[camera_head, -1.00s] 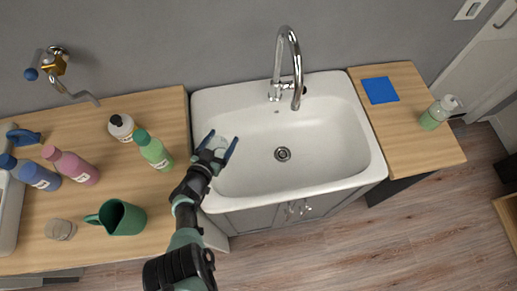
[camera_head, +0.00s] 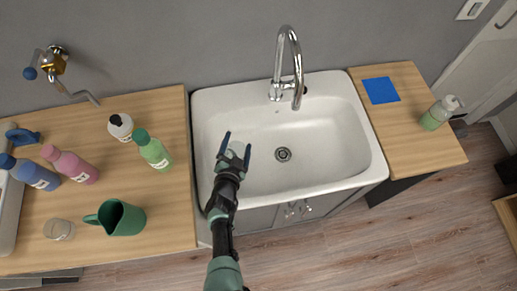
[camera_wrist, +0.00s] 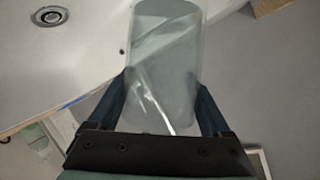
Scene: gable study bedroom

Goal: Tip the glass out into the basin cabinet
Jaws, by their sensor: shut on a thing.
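My gripper (camera_head: 238,147) is shut on a clear glass (camera_wrist: 165,60), its blue fingers on either side. In the wrist view the glass stretches away from the fingers. It is see-through, so I cannot tell whether liquid is in it, and its tilt is unclear. In the head view the glass shows only faintly between the fingers. The basin cabinet (camera_head: 330,120) is a white sink on grey doors. My gripper is over its left part, left of the drain (camera_head: 283,154), which also shows in the wrist view (camera_wrist: 50,15).
A chrome tap (camera_head: 290,65) arches over the back of the basin. The left counter holds a green jug (camera_head: 122,218), another clear glass (camera_head: 58,229) and several bottles. The right counter has a blue cloth (camera_head: 381,90) and a soap bottle (camera_head: 438,112).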

